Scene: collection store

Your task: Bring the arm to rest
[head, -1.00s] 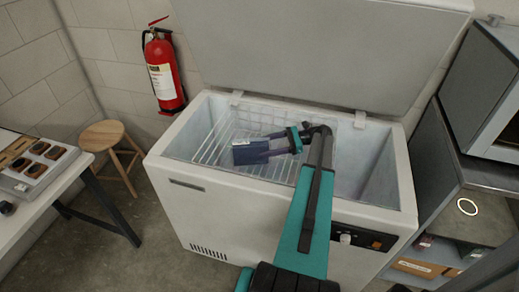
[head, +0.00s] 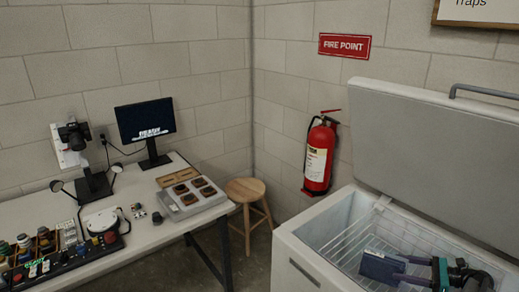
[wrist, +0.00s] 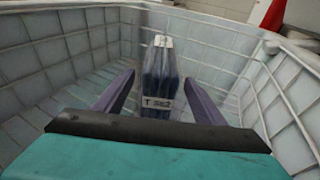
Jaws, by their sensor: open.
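My gripper (head: 405,272) is inside the open chest freezer (head: 305,262), over its wire basket (head: 352,242). Its two dark fingers (wrist: 157,82) are spread apart in the wrist view. A dark blue box-like item (head: 376,266) stands in the basket just beyond the jaws. In the wrist view this item (wrist: 160,66) has a pale top end and a white label reading roughly "T 362". It appears between the fingers, with gaps on both sides. Most of my arm is out of the head view.
The freezer lid (head: 440,150) stands raised. A red fire extinguisher (head: 319,155) hangs on the wall beside it. A wooden stool (head: 247,190) stands between the freezer and a white table (head: 150,236) with a monitor (head: 146,123) and a tray of dark blocks (head: 190,212).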

